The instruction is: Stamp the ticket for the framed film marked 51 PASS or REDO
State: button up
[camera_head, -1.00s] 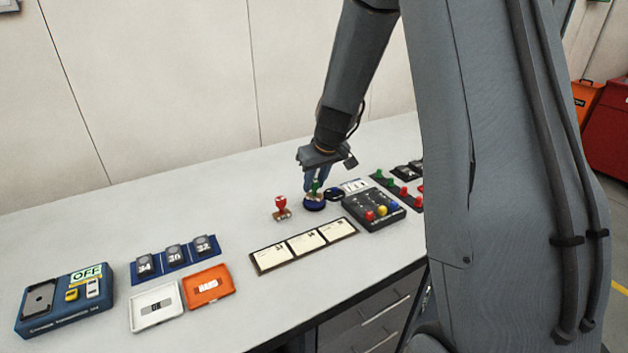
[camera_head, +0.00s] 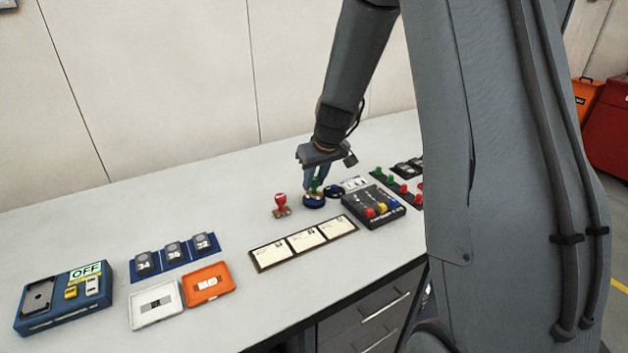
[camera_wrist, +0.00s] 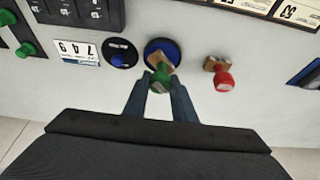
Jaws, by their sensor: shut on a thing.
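My gripper (camera_head: 314,182) points down at the back middle of the table, its blue fingers shut on a green-handled stamp (camera_wrist: 160,82). The stamp's brown base is at the dark blue ink pad (camera_wrist: 170,47); I cannot tell whether it touches. A red-handled stamp (camera_head: 281,205) stands just left of the pad, and it also shows in the wrist view (camera_wrist: 222,78). Three cream tickets (camera_head: 305,242) lie in a dark holder in front; their numbers are hard to read. No film marked 51 is legible. A blue rack (camera_head: 177,258) holds three dark framed films.
A blue box with an OFF sign (camera_head: 86,272) stands at the left. A white tray (camera_head: 139,321) and an orange tray (camera_head: 219,293) lie before the rack. A black box with coloured knobs (camera_head: 362,200) stands right of the tickets. A small dark round pad (camera_wrist: 119,54) is beside the ink pad.

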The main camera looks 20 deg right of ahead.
jog(key=shift+s+f+b, duration=0.1)
jog(key=shift+f+b, duration=0.4)
jog(key=shift+b, duration=0.05)
dwell(1.8)
jog(key=shift+r+p, duration=2.65)
jog(key=shift+r, duration=0.95)
